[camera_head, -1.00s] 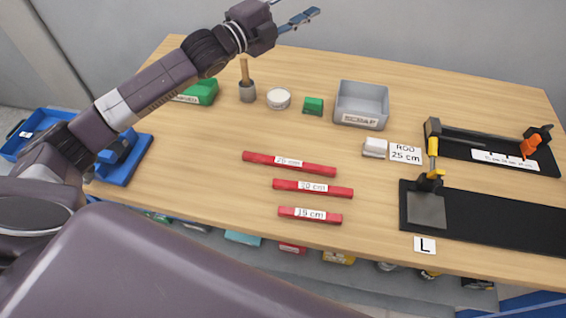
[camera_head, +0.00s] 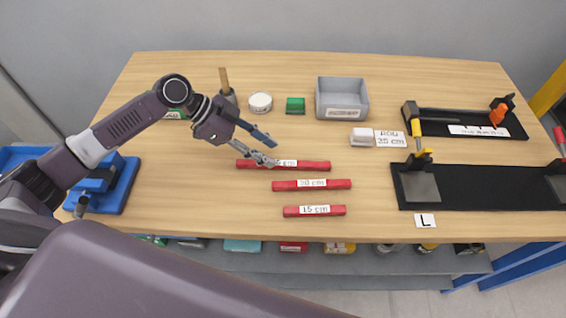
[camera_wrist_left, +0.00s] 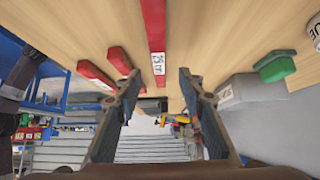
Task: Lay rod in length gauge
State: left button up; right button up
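Three red rods lie on the wooden table, each with a white label: the longest, 25 cm rod (camera_head: 310,166), the 20 cm rod (camera_head: 335,185) and the 15 cm rod (camera_head: 335,210). My left gripper (camera_head: 267,150) is open over the left end of the 25 cm rod. In the left wrist view, its fingers (camera_wrist_left: 157,85) are apart, with the 25 cm rod (camera_wrist_left: 154,30) seen between and beyond them. The black length gauge (camera_head: 515,126), with an orange stop (camera_head: 498,113) and a marked strip, stands at the back right. My right gripper is out of view.
A card (camera_head: 390,138) reads "ROD 25 cm". A grey scrap tray (camera_head: 342,83), green block (camera_head: 295,105), white tub (camera_head: 260,102) and brush cup stand behind the rods. A black fixture (camera_head: 465,188) lies front right, by an "L" card (camera_head: 425,221).

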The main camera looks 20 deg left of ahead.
aim_at(283, 163)
pick_arm(q)
jog(key=p+x, duration=0.2)
jog(key=x, duration=0.2)
jog(key=shift+s+f, duration=0.1)
jog(key=shift+f, duration=0.25)
jog(key=shift+d+f, duration=0.25)
jog(key=shift+f, duration=0.1)
grip_shut()
